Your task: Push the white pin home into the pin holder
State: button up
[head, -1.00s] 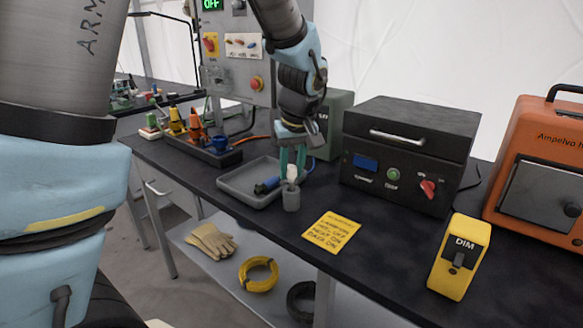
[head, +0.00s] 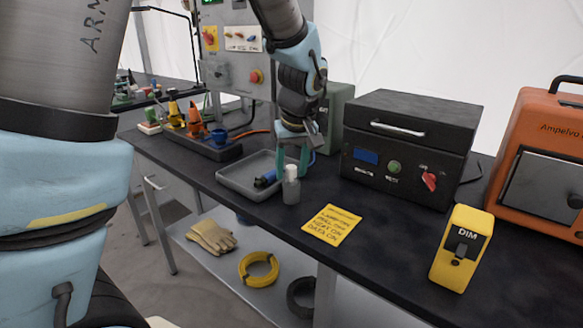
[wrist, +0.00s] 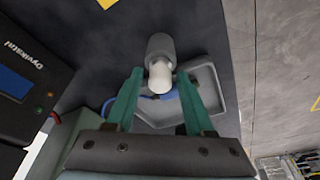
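The white pin (head: 291,172) stands upright in the grey cylindrical pin holder (head: 291,192), with its white upper part showing above the holder. The holder stands on the dark bench at the tray's front right corner. In the wrist view the white pin (wrist: 160,77) points toward the camera out of the grey holder (wrist: 160,46). My gripper (head: 293,168) has its teal fingers spread, close behind and above the pin in the head view. In the wrist view the gripper (wrist: 159,82) shows a clear gap from each finger to the pin. How deep the pin sits is hidden.
A grey tray (head: 232,182) with a blue object (head: 265,179) lies just left of the holder. A black oven-like box (head: 405,150) stands to the right.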

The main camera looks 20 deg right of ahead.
jog(key=shift+o, duration=0.8)
jog(key=v, duration=1)
jog(key=shift+r+b, duration=0.4)
